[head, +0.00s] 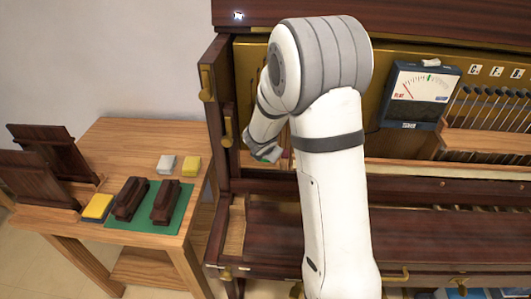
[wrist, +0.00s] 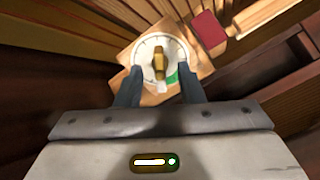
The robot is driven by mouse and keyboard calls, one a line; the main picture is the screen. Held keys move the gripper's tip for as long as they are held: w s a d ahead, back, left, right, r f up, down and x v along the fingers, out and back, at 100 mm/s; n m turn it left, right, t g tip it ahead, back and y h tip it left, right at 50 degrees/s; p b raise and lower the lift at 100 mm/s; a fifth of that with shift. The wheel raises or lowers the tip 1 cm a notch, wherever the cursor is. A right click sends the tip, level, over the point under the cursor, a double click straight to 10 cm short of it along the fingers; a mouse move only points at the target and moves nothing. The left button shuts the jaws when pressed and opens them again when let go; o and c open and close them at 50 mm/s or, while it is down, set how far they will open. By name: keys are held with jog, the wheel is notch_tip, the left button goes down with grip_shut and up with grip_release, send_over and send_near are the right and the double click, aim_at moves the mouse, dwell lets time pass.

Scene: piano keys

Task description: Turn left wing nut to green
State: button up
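A brass wing nut (wrist: 159,62) stands in the middle of a round white dial (wrist: 145,48) on a wooden block in the wrist view. The nut's long axis runs nearly up and down in the picture. A green patch (wrist: 172,78) lies on the dial's lower right, beside the nut's lower end. My gripper (wrist: 159,71) is open, with one dark finger on each side of the nut. I see gaps between the fingers and the nut. In the head view my gripper (head: 266,153) is small at the piano's left side, and the nut is not visible there.
A red block (wrist: 208,31) is close to the dial's upper right. A meter (head: 420,92) with a needle stands right of my arm on the open piano (head: 450,225). A side table (head: 130,140) holds dark wooden pieces and a green mat (head: 172,226).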

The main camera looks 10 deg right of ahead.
jog(key=shift+b+x, duration=0.55)
jog(key=shift+x, duration=0.4)
jog(key=shift+s, duration=0.1)
jog(key=shift+s+a+r, duration=0.15)
jog(key=shift+s+r, duration=0.2)
jog(key=shift+r, duration=0.15)
jog(key=shift+c, duration=0.4)
jog(key=c, duration=0.7)
jog(key=shift+o, duration=0.2)
jog(key=shift+n+p, duration=0.3)
jog(key=shift+n, duration=0.5)
jog(key=shift+n, duration=0.8)
